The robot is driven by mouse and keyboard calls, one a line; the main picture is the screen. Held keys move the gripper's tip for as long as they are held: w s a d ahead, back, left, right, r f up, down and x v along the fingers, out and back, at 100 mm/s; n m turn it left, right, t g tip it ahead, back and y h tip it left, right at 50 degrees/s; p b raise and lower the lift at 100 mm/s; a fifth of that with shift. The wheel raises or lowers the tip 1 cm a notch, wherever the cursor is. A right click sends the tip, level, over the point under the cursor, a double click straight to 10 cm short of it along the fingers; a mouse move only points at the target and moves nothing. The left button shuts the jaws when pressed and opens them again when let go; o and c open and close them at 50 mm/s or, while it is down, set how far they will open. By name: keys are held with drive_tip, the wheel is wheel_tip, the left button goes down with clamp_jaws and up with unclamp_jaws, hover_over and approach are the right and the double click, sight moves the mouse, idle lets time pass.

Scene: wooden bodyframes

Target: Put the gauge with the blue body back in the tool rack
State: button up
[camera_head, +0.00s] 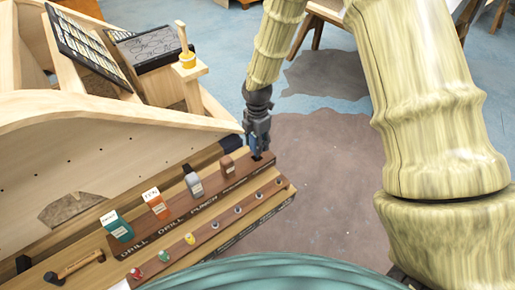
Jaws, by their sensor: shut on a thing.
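The tool rack (138,244) is a brown stepped wooden block, with lettering such as "DRILL" and "PUNCH" along its front. My gripper (261,150) is dark, points down and is at the rack's far right end. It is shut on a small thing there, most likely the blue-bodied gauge. The fingers hide most of it, and its colour and whether it sits in a slot cannot be told. In the rack stand a teal-labelled tool (117,226), an orange one (156,204), a grey one (193,181) and a brown one (227,164).
A lower strip (211,229) in front of the rack holds several small coloured and metal pieces. A wooden-handled tool (75,267) lies at the left. A curved wooden body panel (75,150) rises behind the rack. Open floor (325,165) lies to the right.

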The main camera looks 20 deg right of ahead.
drive_tip(key=shift+f+p, duration=0.45)
drive_tip(key=shift+f, duration=1.45)
drive_tip(key=shift+f, duration=0.35)
drive_tip(key=o, duration=1.2)
drive_tip(key=shift+r, duration=0.1)
drive_tip(key=shift+r+b, duration=1.65)
drive_tip(key=shift+r, duration=4.6)
